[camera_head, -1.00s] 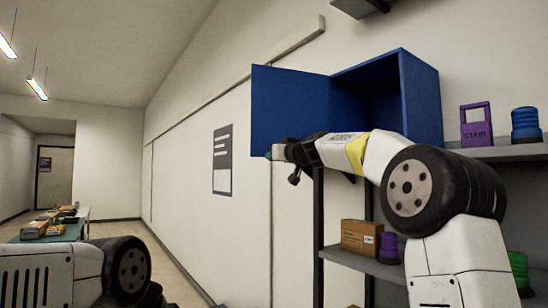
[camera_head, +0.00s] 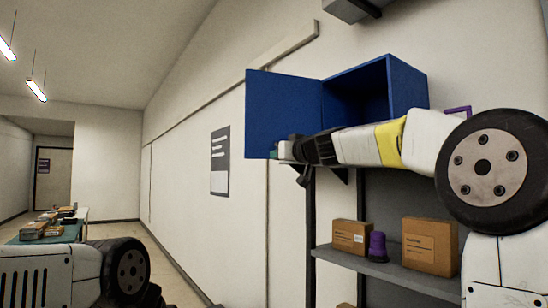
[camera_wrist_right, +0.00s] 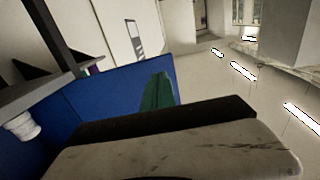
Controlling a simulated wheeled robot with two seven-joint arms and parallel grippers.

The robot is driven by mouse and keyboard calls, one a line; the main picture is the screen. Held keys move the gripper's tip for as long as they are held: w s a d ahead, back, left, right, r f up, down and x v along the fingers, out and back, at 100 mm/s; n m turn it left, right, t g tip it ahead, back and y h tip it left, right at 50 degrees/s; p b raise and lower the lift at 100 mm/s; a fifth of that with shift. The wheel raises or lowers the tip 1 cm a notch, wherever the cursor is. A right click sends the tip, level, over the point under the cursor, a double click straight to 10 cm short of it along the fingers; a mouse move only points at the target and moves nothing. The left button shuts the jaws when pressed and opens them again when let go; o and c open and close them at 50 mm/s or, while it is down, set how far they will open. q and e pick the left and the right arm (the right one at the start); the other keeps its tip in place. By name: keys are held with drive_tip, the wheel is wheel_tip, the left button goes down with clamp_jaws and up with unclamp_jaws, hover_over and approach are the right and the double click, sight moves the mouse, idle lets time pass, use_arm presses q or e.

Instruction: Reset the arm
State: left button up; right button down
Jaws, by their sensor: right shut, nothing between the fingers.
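My right arm reaches in from the right in the head view, stretched nearly level across the front of an open blue cabinet (camera_head: 407,90). My right gripper (camera_head: 277,152) is at its left end, by the lower edge of the open cabinet door (camera_head: 283,112); whether they touch I cannot tell. The gripper is shut and empty. In the right wrist view its green finger (camera_wrist_right: 158,92) shows against the blue surface (camera_wrist_right: 105,92). The forearm hides the cabinet's lower edge. Of my left arm only a part shows at the lower left; its gripper is out of view.
A shelf (camera_head: 385,272) below my right arm holds two cardboard boxes (camera_head: 350,236) (camera_head: 430,245) and a purple object (camera_head: 377,247). A purple frame (camera_head: 458,110) shows behind the arm. A table (camera_head: 70,233) with several items stands far left. The floor near it is clear.

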drive_tip(key=s+d+f+m+g+h, duration=0.1)
drive_tip(key=s+d+f+g+h, duration=0.1)
drive_tip(key=s+f, duration=1)
drive_tip(key=s+d+f+m+g+h, duration=0.2)
drive_tip(key=s+d+f+g, duration=0.2)
drive_tip(key=s+d+f, duration=0.3)
drive_tip(key=s+d+f+m+g+h, duration=0.2)
drive_tip(key=s+d+f, duration=0.3)
drive_tip(key=s+f, duration=1.2)
drive_tip(key=shift+s+d+f+g+h, duration=0.25)
drive_tip(key=shift+f+g+h, duration=0.15)
drive_tip(key=shift+f+g, duration=0.3)
